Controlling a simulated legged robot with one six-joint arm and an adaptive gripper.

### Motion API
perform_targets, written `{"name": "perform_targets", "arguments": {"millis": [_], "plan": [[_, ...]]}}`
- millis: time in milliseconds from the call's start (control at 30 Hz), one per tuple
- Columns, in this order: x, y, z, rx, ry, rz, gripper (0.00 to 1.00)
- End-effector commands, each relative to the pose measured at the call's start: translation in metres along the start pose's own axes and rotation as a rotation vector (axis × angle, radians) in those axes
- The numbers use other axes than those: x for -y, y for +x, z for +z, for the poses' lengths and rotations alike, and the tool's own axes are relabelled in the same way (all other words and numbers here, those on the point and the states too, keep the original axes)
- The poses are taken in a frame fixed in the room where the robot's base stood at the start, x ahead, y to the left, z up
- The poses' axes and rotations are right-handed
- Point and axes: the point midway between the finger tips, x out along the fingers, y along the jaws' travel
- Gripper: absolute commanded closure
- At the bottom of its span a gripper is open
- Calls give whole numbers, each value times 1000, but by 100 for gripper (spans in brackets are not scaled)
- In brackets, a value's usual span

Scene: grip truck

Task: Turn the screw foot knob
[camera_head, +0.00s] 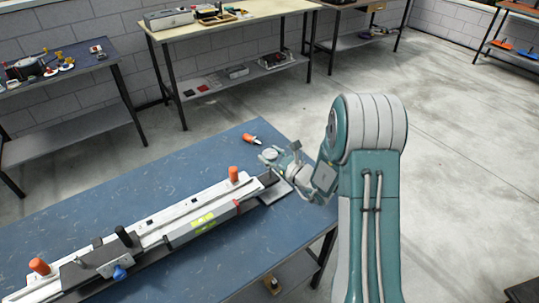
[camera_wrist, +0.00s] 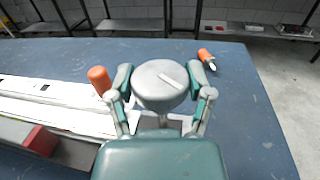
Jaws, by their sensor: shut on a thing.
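The screw foot knob (camera_wrist: 160,88) is a round light-grey disc with a pale raised bar on its top. It stands at the right end of the long white and grey rail device (camera_head: 160,232) on the blue table. My gripper (camera_wrist: 163,82) is around the knob, with one finger at its left side and one at its right, shut on it. In the head view the knob (camera_head: 270,154) shows small beside my gripper (camera_head: 276,158).
An orange-handled tool (camera_head: 251,139) lies on the table just beyond the knob. An orange post (camera_head: 233,174) stands on the rail, left of my gripper. The blue table top (camera_head: 170,180) behind the rail is mostly clear. Other tables stand farther back.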

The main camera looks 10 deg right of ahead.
Motion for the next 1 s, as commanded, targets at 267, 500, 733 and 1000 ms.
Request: {"name": "perform_targets", "arguments": {"millis": [267,500,733,1000], "plan": [[0,0,0,1,0,-1,20],[0,0,0,1,0,1,0],[0,0,0,1,0,1,0],[1,-34,0,-1,2,-3,0]]}}
